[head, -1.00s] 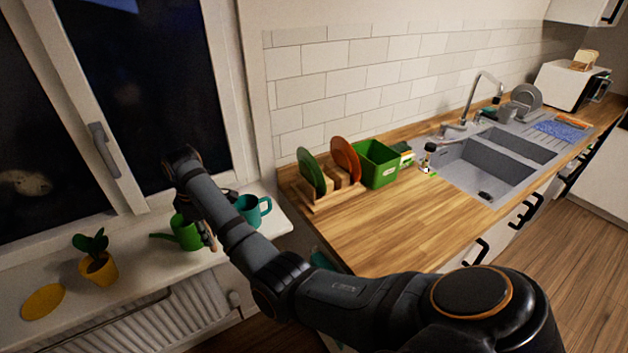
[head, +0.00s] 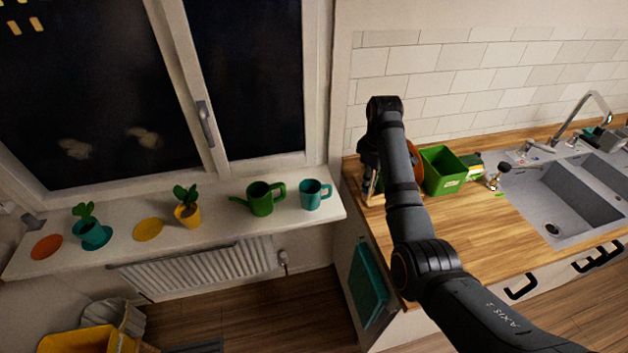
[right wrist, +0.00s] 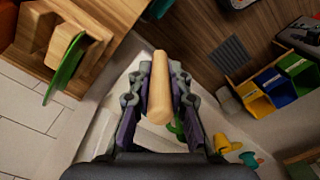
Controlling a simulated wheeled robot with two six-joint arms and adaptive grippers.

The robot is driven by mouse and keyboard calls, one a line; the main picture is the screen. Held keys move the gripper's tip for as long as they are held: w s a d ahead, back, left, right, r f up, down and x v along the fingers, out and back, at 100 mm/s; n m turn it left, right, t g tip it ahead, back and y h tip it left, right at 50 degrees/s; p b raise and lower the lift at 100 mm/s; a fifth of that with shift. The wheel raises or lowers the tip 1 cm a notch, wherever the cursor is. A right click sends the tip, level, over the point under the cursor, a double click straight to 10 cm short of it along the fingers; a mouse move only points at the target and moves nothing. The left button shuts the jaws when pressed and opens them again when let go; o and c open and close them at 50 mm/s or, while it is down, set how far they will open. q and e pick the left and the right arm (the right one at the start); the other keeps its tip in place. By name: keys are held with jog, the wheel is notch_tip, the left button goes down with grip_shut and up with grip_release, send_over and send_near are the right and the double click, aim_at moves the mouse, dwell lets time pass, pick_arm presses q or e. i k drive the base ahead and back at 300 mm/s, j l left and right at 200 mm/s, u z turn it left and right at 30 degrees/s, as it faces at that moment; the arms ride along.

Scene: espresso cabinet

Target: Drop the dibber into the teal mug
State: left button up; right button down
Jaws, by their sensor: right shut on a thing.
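The teal mug (head: 312,196) stands upright at the right end of the white window sill, its handle to the right. My right gripper (head: 371,182) is largely hidden by its own arm in the head view, to the right of the mug in front of the plate rack. In the right wrist view its fingers (right wrist: 160,92) are shut on the dibber, a pale wooden rod (right wrist: 160,95), with nothing under it close by. My left gripper is not in view.
A green watering can (head: 262,198) stands left of the mug, with a yellow-potted plant (head: 188,212) further left. A green bin (head: 442,171) stands on the wooden counter (head: 460,224). A green plate (right wrist: 65,68) in a wooden rack is near the gripper.

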aim_at(315, 202)
jog(key=i+j, duration=0.2)
jog(key=j, duration=0.2)
jog(key=i+j+z, duration=0.15)
jog(key=j, duration=0.2)
jog(key=i+j, duration=0.25)
jog(key=j, duration=0.15)
jog(key=z, duration=0.05)
